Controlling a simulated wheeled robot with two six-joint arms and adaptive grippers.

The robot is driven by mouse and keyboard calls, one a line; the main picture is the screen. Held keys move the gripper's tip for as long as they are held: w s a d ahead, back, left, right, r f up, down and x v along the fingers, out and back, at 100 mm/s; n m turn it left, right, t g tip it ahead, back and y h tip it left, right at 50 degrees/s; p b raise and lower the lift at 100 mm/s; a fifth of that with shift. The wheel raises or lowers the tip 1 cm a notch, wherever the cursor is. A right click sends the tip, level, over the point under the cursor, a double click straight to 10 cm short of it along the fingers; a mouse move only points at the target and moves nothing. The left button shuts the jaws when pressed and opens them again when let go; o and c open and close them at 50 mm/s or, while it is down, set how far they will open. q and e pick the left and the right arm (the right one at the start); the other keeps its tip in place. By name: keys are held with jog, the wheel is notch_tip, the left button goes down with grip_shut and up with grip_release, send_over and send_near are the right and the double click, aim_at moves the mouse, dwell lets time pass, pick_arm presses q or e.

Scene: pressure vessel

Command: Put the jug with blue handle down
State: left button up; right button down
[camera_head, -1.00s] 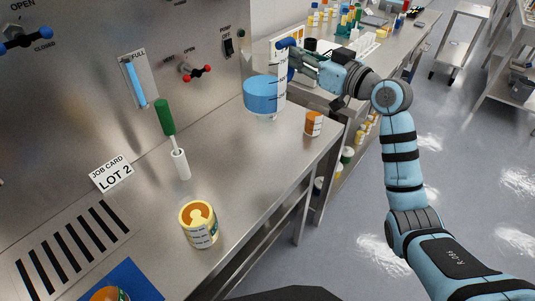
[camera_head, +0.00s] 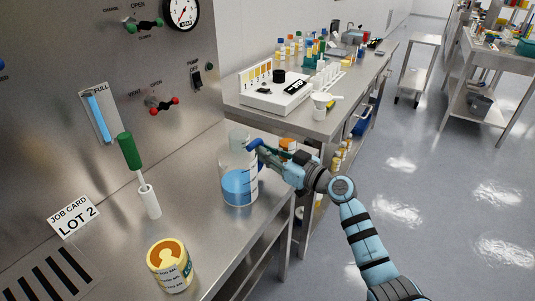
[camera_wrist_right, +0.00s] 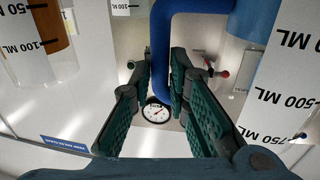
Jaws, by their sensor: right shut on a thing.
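The jug with blue handle (camera_head: 238,182) is clear with blue liquid in its lower part. It stands upright at the steel bench's right side in the head view; I cannot tell whether its base touches the bench. My right gripper (camera_head: 262,152) is at its blue handle, on the jug's right side. In the right wrist view the blue handle (camera_wrist_right: 176,50) runs between the two dark green finger pads, and the jug's marked wall (camera_wrist_right: 282,75) shows at the right. The right gripper is shut on the handle. My left gripper is not in view.
A yellow-and-orange tin (camera_head: 170,268), a white holder (camera_head: 149,202) with a green-handled tool (camera_head: 129,150) and a job card (camera_head: 74,214) are on the bench (camera_head: 212,228). Bare bench lies in front of the jug.

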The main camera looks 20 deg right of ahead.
jog(key=c, duration=1.5)
grip_release()
jog(key=shift+c, duration=0.2)
jog(key=shift+s+d, duration=0.1)
jog(key=shift+s, duration=0.05)
jog(key=b+v, duration=0.1)
jog(key=v, duration=1)
jog(key=shift+s+d, duration=0.15)
jog(key=shift+s, duration=0.2)
jog(key=shift+r, duration=0.1)
